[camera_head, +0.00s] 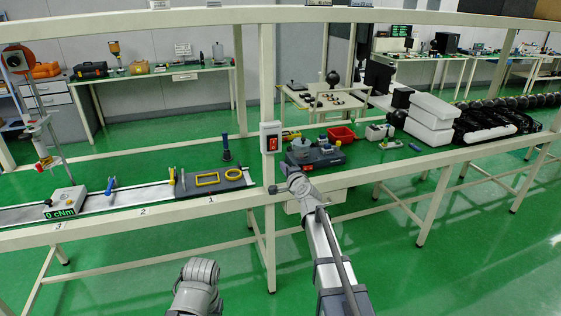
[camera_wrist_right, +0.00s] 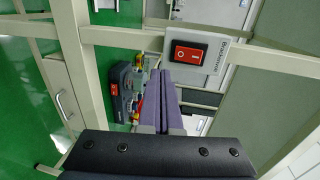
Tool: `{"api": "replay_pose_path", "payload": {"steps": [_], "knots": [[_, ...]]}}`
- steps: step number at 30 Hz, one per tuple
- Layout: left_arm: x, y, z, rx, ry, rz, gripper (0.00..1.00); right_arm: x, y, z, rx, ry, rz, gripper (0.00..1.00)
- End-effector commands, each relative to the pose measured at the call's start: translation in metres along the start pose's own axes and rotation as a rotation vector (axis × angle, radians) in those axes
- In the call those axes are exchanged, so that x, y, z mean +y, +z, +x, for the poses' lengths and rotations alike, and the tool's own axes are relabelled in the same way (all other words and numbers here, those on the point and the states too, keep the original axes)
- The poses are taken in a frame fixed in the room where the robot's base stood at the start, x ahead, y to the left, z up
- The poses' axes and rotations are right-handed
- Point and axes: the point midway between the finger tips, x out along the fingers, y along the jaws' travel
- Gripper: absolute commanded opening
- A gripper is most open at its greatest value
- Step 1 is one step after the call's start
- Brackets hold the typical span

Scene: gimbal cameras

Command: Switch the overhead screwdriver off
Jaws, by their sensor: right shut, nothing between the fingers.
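A light grey switch box (camera_head: 270,138) with a red rocker sits on the white upright post in the head view. In the right wrist view its red rocker (camera_wrist_right: 188,54) has white marks and a dark frame; I cannot tell which side is pressed. My right gripper (camera_wrist_right: 161,75) is shut and empty, its purple fingers pointing towards the box and seen just below it; contact is not clear. In the head view my right arm ends below the box, and its fingers are hard to make out. A dark blue upright tool (camera_head: 226,150), possibly the screwdriver, shows above the bench.
A grey device with a red switch (camera_head: 315,153) is on the bench right of the post. A red bin (camera_head: 341,135) and white boxes (camera_head: 430,118) lie farther right. A torque display box (camera_head: 65,203) is at left. My left arm shows at the bottom.

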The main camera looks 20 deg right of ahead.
Motion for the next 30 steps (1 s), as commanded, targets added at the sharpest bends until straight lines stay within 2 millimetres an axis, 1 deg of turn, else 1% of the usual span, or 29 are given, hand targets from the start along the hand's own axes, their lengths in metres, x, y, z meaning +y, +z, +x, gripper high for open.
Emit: {"api": "replay_pose_path", "payload": {"steps": [1, 3, 6, 8, 11, 23, 25, 26, 29, 30], "knots": [[0.000, 0.000, 0.004, 0.000, 0.000, 0.000, 0.50, 0.007, 0.001, -0.017, 0.001, 0.000, 0.000, 0.00], [0.001, 0.000, 0.006, 0.000, 0.000, 0.000, 0.50, 0.011, 0.001, -0.031, 0.001, 0.000, 0.002, 0.00], [0.001, -0.001, 0.008, 0.000, 0.000, 0.000, 0.50, 0.015, 0.000, -0.045, 0.001, 0.000, 0.000, 0.00], [0.001, -0.001, 0.009, 0.000, 0.000, 0.000, 0.50, 0.017, 0.000, -0.050, 0.001, 0.000, 0.001, 0.00], [0.001, -0.001, 0.009, 0.000, 0.000, 0.000, 0.50, 0.018, 0.000, -0.054, 0.001, -0.001, 0.001, 0.00], [0.001, -0.001, 0.009, 0.000, 0.000, 0.000, 0.50, 0.017, 0.000, -0.053, 0.000, 0.000, -0.001, 0.00], [0.001, 0.000, 0.007, 0.000, 0.000, 0.000, 0.50, 0.018, 0.007, -0.054, -0.016, 0.010, -0.017, 0.00], [0.001, 0.000, 0.007, 0.000, 0.000, 0.000, 0.50, 0.020, 0.013, -0.055, -0.030, 0.019, -0.033, 0.00], [0.000, 0.000, 0.001, 0.000, 0.000, 0.000, 0.50, 0.030, 0.052, -0.064, -0.123, 0.080, -0.138, 0.00], [0.000, 0.000, -0.002, 0.000, 0.000, 0.000, 0.50, 0.038, 0.074, -0.070, -0.180, 0.118, -0.202, 0.00]]}}
